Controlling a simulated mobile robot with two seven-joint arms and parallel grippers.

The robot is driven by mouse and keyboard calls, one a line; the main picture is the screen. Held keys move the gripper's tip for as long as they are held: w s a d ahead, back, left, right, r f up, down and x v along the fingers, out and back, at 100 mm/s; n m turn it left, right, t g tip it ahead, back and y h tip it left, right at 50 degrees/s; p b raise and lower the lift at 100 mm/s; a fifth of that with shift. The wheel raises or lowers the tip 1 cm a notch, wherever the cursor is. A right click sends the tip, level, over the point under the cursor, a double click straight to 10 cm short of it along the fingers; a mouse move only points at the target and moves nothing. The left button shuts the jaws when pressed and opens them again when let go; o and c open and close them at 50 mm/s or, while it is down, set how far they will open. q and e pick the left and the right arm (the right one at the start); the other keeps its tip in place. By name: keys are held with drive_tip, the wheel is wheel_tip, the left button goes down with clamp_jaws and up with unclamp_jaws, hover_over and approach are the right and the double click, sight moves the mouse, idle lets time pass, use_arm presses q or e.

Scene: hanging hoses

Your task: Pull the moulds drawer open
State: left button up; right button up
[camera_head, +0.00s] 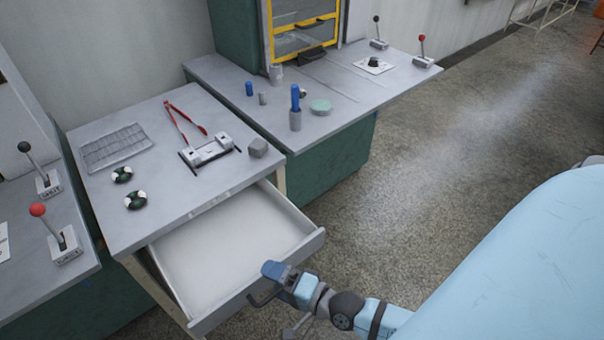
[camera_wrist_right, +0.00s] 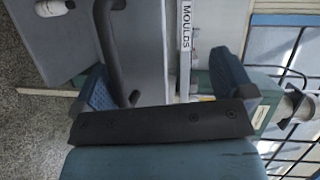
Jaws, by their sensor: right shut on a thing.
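The moulds drawer (camera_head: 225,245) stands well open below the grey worktop, and its pale inside looks empty. Its dark bar handle (camera_head: 262,299) is on the front panel; the handle also shows in the right wrist view (camera_wrist_right: 108,45). The label MOULDS (camera_wrist_right: 186,25) can be read there. The exact contact is partly hidden. My left gripper is not in view.
The worktop (camera_head: 105,235) holds a grid tray (camera_head: 115,147), red-handled tongs (camera_head: 186,121), a metal fixture (camera_head: 207,152) and two dark round pieces. A second bench (camera_head: 350,92) with levers stands behind it. Speckled floor (camera_head: 430,170) is clear to the right.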

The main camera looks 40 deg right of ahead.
drive_tip(key=shift+s+d+r, duration=0.3)
drive_tip(key=shift+s+r, duration=0.05)
drive_tip(key=shift+s, duration=0.25)
drive_tip(key=shift+s+d+f, duration=0.2)
drive_tip(key=shift+s, duration=0.35)
drive_tip(key=shift+c, duration=1)
drive_tip(key=shift+s+d, duration=0.15)
drive_tip(key=shift+s, duration=0.15)
drive_tip(key=shift+c, duration=0.7)
drive_tip(key=shift+s+d, duration=0.15)
drive_tip(key=shift+s, duration=0.2)
drive_tip(key=c, duration=0.5)
drive_tip(key=s+d+f, duration=0.1)
drive_tip(key=s+d, duration=0.1)
drive_tip(key=s, duration=0.3)
drive_tip(key=s+d+f, duration=0.1)
drive_tip(key=s+d, duration=0.1)
drive_tip(key=s, duration=0.4)
drive_tip(key=shift+d+f, duration=0.3)
drive_tip(key=shift+f, duration=0.05)
